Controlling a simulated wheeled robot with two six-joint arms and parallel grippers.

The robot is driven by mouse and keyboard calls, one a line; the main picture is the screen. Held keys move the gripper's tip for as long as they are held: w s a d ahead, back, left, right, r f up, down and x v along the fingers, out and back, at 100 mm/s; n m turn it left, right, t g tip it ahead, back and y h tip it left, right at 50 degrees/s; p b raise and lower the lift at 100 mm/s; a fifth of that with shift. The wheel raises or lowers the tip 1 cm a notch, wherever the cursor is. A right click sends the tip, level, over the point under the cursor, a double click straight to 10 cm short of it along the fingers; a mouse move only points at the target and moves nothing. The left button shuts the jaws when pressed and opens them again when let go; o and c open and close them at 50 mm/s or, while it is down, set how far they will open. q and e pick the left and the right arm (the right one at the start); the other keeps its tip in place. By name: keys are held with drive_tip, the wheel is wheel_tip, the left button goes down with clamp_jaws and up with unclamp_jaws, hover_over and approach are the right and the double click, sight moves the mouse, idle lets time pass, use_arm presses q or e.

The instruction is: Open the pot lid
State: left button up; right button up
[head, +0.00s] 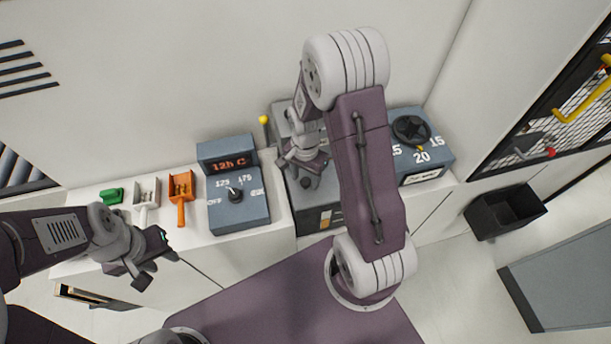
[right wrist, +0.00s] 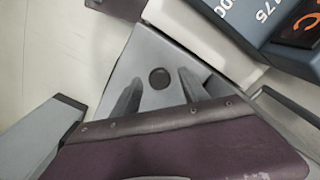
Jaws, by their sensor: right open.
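The pot is a grey box unit (head: 330,190) on the white counter, partly hidden by my right arm. Its grey lid (right wrist: 158,50) carries a dark round knob (right wrist: 160,78), which also shows in the head view (head: 306,183). My right gripper (head: 304,172) is over the lid, open. In the right wrist view its two fingers (right wrist: 159,90) stand apart on either side of the knob in the picture; I cannot tell whether they touch it. My left gripper (head: 154,266) is empty in front of the counter, its fingers apart.
A blue control box (head: 238,212) with a dial and display stands left of the pot. A blue box with a black handwheel (head: 411,130) is at right. A black bin (head: 505,211) sits beyond it.

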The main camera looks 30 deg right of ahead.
drive_tip(key=shift+f, duration=0.15)
clamp_jaws()
idle(1.4)
